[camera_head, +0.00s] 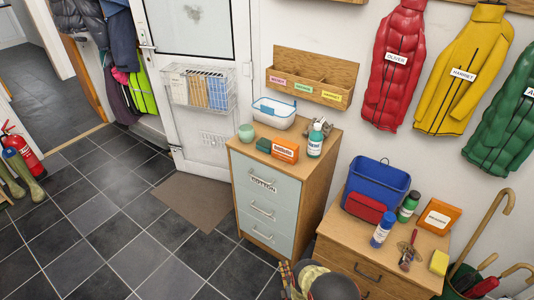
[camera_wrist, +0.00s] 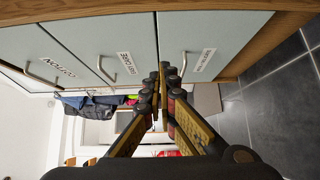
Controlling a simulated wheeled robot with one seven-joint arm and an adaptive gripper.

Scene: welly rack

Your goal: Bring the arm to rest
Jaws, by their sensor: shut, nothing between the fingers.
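My gripper (camera_head: 288,268) shows at the bottom edge of the head view, low in front of the two drawer cabinets. In the wrist view its two dark and yellow fingers (camera_wrist: 163,78) meet at the tips, shut with nothing between them. Behind them in the wrist view are the pale drawer fronts (camera_wrist: 125,30) with bar handles and white labels. All the drawers in view look closed. The fingertips appear in front of the drawer fronts; I cannot tell how large the gap is.
The pale-fronted cabinet (camera_head: 265,194) carries a white basin (camera_head: 273,116), an orange box (camera_head: 285,151) and a teal bottle (camera_head: 315,141). The lower wooden cabinet (camera_head: 338,252) holds a blue bin (camera_head: 377,183) and bottles. An umbrella stand (camera_head: 459,280) is at right. Tiled floor (camera_head: 120,235) at left is clear.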

